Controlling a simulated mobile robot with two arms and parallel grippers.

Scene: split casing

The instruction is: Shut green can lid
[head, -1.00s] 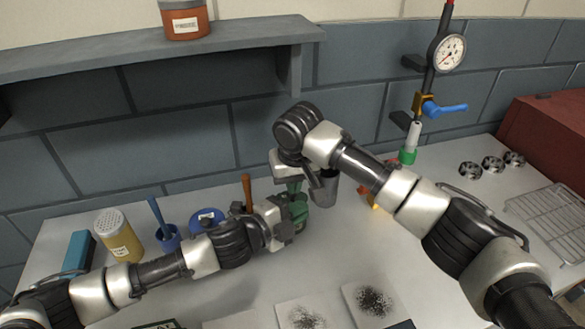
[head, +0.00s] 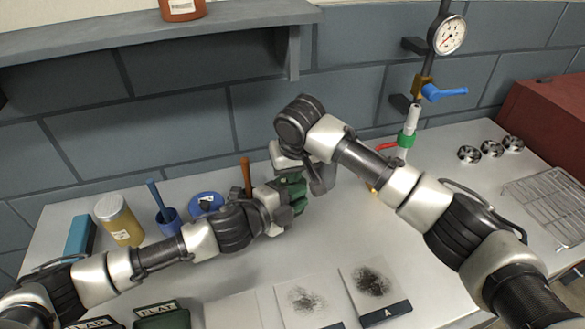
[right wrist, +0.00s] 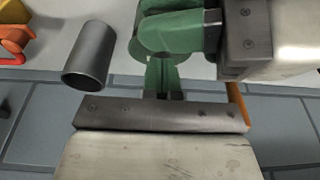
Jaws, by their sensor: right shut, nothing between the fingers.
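The green can (head: 294,192) stands on the bench in the middle of the head view, largely covered by both my grippers. In the right wrist view green surfaces of the can (right wrist: 168,32) show at the top, with my left gripper (right wrist: 208,28) against it from the right. My left gripper (head: 286,205) appears closed around the can's body. My right gripper (right wrist: 163,62) points down from above, its fingers together and empty, right at the can; whether they touch it is unclear. The lid cannot be told apart from the can, so its angle is hidden.
A grey metal cup (right wrist: 90,55) stands close beside the can. A gauge stand (head: 447,36) rises at right. Sample cards (head: 305,299) lie in front.

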